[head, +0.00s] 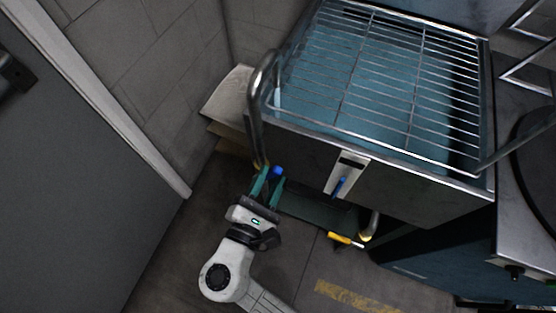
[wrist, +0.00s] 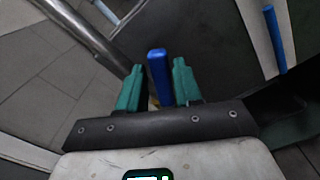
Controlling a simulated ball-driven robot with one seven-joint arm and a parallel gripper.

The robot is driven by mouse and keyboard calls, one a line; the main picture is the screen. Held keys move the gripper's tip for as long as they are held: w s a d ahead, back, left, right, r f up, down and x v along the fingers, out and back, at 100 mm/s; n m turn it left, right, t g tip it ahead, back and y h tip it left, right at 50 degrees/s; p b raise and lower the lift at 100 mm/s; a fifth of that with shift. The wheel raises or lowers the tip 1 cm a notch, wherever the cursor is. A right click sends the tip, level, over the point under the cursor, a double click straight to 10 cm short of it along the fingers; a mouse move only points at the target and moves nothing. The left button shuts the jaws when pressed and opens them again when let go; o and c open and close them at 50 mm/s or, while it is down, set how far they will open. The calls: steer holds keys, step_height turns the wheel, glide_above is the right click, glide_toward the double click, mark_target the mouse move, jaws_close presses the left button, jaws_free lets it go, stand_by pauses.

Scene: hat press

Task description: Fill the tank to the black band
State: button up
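The tank (head: 380,183) is a steel box with water inside under a wire rack. A white gauge plate (head: 347,172) on its front carries a black band (head: 352,161) near the top. A blue column (head: 340,187) on the plate ends below the band; it also shows in the wrist view (wrist: 275,40). A blue handle (head: 277,171) is low by the tank's left front corner. My gripper (wrist: 158,80) is open, its teal fingers on either side of the blue handle (wrist: 158,72). A narrow gap shows at the left finger; contact at the right is unclear.
A bent steel tube (head: 256,110) runs down the tank's left corner, close to my gripper. A yellow-ended part (head: 345,239) sits low in front of the tank. A dark round-topped unit (head: 537,160) stands at right. Open floor lies in front.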

steer(key=shift+x, duration=2.3)
jaws_close()
